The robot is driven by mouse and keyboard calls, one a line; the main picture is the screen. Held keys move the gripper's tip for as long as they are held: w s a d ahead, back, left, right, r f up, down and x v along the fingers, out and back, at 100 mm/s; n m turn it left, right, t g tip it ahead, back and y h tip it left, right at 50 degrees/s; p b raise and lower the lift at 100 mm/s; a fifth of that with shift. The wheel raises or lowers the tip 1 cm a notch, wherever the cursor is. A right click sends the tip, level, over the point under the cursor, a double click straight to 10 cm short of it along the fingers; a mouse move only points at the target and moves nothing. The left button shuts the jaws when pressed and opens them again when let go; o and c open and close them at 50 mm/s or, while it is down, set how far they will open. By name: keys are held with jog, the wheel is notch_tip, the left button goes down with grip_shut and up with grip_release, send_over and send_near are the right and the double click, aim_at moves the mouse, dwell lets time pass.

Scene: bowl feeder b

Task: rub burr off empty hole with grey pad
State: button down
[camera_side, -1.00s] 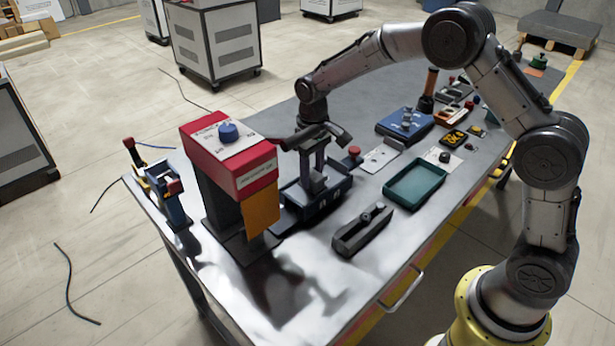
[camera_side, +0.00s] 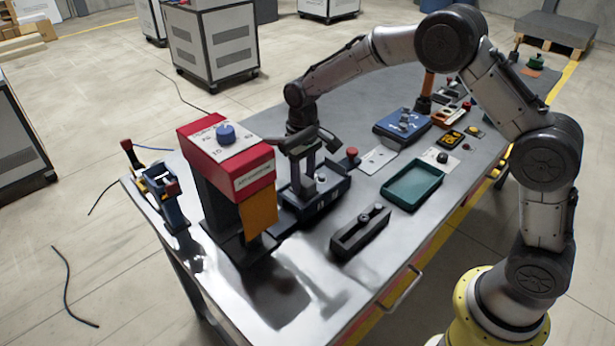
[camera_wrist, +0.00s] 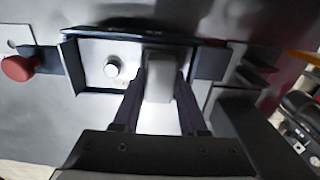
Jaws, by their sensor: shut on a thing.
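My gripper (camera_side: 303,180) points down over the dark blue fixture (camera_side: 335,192), beside the red-topped machine. In the wrist view my gripper (camera_wrist: 160,78) is shut on the grey pad (camera_wrist: 158,88), a pale block between its fingers. The pad is over the right part of the light plate (camera_wrist: 92,52) inside the fixture (camera_wrist: 70,66). A silver round pin (camera_wrist: 112,68) stands on the plate, left of the pad. I see neither the empty hole nor a burr; the pad and fingers cover that part of the plate. I cannot tell whether the pad touches the plate.
The red-topped machine (camera_side: 228,155) with an orange flap stands close left of my gripper. A red knob (camera_wrist: 18,68) is at the fixture's other end. A dark slotted block (camera_side: 360,232) and a green tray (camera_side: 412,187) lie nearer. The table's front is largely clear.

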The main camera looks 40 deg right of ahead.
jog(key=shift+d, duration=0.15)
jog(key=shift+d+f, duration=0.1)
jog(key=shift+d, duration=0.95)
jog(key=shift+a, duration=0.1)
jog(key=shift+a, duration=1.15)
jog(key=shift+d, duration=0.15)
jog(key=shift+d, duration=1.1)
jog(key=shift+a, duration=1.25)
jog(key=shift+d, duration=0.1)
